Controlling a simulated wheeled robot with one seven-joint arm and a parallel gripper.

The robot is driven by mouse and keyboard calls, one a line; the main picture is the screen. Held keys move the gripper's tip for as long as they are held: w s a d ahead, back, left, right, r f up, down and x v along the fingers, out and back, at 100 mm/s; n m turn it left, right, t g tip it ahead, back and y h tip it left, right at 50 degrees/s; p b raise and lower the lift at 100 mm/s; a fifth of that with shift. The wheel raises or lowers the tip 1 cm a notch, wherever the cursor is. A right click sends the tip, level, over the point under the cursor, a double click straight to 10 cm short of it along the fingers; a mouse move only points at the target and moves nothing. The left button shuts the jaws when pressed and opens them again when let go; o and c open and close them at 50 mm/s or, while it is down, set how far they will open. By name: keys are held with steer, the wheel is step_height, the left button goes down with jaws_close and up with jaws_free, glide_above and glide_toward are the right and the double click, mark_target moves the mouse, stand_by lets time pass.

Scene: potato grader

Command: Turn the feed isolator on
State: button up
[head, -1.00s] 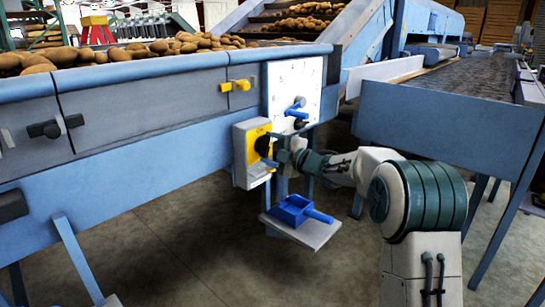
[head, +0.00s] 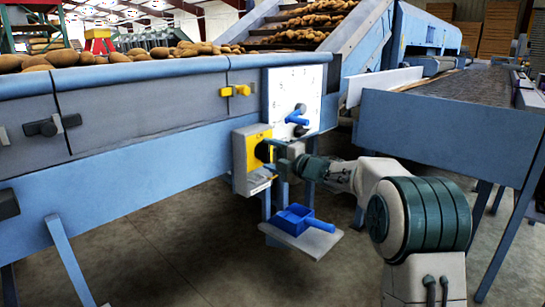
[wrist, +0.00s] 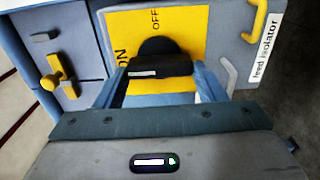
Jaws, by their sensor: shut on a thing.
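The feed isolator (head: 238,160) is a grey box with a yellow front plate (wrist: 190,29), fixed to the side of the blue machine. The wrist view shows its "ON" and "OFF" marks and the label "feed isolator" (wrist: 266,48). Its black rotary knob (wrist: 157,47) has a dark handle bar with a white mark toward the left end in the wrist view. My gripper (wrist: 160,77) is shut on this bar, one finger at each end. In the head view my gripper (head: 274,152) is at the box front and partly hides the knob.
A white panel (head: 284,88) with a blue-handled valve (head: 297,118) is just above right. A blue tray (head: 292,218) on a grey shelf (head: 318,243) is below. A yellow latch (head: 236,91) is above. A blue conveyor (head: 440,125) stands right.

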steer(key=shift+a+f, duration=0.1)
steer(key=o, duration=1)
steer(key=shift+s+d, duration=0.3)
steer(key=shift+d, duration=0.2)
steer(key=shift+p+v, duration=1.75)
steer(key=shift+v, duration=4.6)
